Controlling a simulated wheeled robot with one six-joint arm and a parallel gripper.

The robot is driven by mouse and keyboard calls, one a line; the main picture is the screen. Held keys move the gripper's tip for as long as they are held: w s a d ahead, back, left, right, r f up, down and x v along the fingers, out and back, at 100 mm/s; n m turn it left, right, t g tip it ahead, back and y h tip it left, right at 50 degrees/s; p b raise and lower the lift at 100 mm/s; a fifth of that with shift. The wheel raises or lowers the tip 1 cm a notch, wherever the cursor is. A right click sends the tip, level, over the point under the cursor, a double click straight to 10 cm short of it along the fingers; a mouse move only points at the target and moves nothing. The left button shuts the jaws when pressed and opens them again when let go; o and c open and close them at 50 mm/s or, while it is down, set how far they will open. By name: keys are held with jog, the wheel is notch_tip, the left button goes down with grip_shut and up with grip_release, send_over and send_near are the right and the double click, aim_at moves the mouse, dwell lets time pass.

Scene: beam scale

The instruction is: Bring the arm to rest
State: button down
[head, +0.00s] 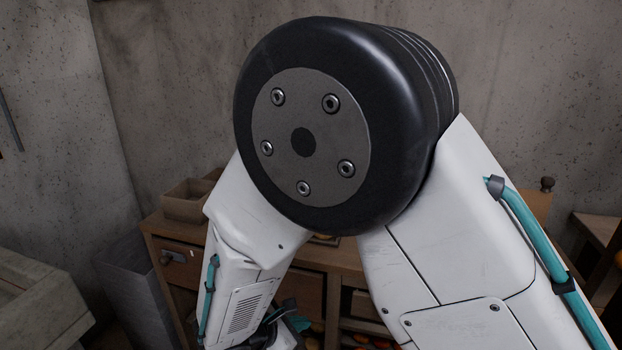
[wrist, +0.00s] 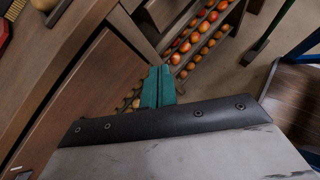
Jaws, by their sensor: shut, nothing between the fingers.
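In the head view my own arm fills the middle, bent at a large black joint, with white links running down on both sides. My gripper shows in the wrist view (wrist: 158,87) as two teal fingers side by side and touching, with nothing held between them. It points toward the front of a wooden cabinet and racks of round fruit. In the head view the lower end of my arm is mostly hidden at the bottom edge, and the fingertips cannot be made out there.
A wooden cabinet (head: 180,252) with drawers stands behind my arm, a small wooden box (head: 186,205) on its top. A grey bin (head: 138,290) and a stone trough (head: 40,300) are at left. In the wrist view, fruit (wrist: 196,38) lies in sloped racks.

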jog(key=s+d+r+m+g+y, duration=0.3)
jog(key=s+d+r+m+y, duration=0.1)
jog(key=s+d+r+m, duration=0.6)
jog(key=s+d+r+m+g+y, duration=0.3)
jog(key=s+d+r+m, duration=0.7)
jog(key=d+r+m, duration=0.4)
jog(key=d+r, duration=0.1)
jog(key=d, duration=0.4)
jog(key=shift+s+d+r+m+y, duration=0.2)
jog(key=shift+s+r+m+y, duration=0.1)
jog(key=shift+s+r+y, duration=0.1)
